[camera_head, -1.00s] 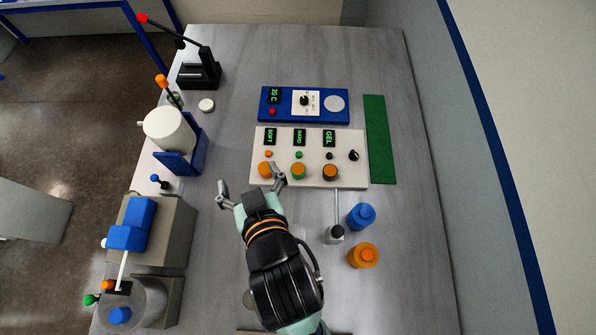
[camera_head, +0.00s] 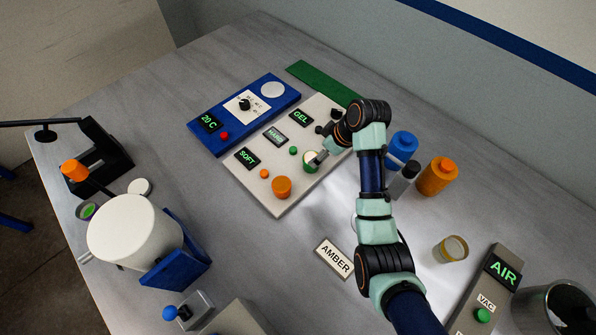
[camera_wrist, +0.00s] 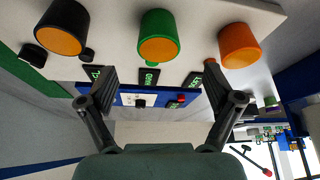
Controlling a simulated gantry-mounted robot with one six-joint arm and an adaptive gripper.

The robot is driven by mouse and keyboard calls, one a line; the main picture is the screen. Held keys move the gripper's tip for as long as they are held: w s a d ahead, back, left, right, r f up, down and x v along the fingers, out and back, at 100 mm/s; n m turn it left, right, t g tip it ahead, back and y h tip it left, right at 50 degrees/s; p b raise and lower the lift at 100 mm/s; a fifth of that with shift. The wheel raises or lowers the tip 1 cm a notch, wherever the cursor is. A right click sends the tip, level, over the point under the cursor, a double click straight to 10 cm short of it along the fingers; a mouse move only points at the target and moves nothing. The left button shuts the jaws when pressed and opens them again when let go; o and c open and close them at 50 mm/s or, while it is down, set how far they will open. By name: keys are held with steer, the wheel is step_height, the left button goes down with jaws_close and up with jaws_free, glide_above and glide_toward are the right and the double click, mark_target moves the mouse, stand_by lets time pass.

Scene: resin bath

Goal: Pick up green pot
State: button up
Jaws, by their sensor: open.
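The green pot (camera_head: 309,166) stands on the white panel in the middle of its row. In the wrist view the green pot (camera_wrist: 158,50) has an orange end face and sits midway between the two fingers, beyond their tips. My gripper (camera_wrist: 157,72) is open and empty, its fingers apart on either side of the pot's line. In the head view my gripper (camera_head: 322,154) is right at the green pot and partly hides it. I cannot tell whether a finger touches it.
Blue (camera_head: 402,147) and orange (camera_head: 437,177) bottles stand right of my arm. An AMBER plate (camera_head: 334,258) lies in front.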

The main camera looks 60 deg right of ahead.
steer(key=shift+x, duration=1.1)
steer(key=b+x, duration=0.2)
steer(key=x, duration=0.3)
steer(key=shift+w+f, duration=0.1)
steer(key=shift+w, duration=0.15)
steer(key=c, duration=1.3)
steer(key=shift+o, duration=0.2)
step_height(320, 180, up, 20)
steer(key=p, duration=0.3)
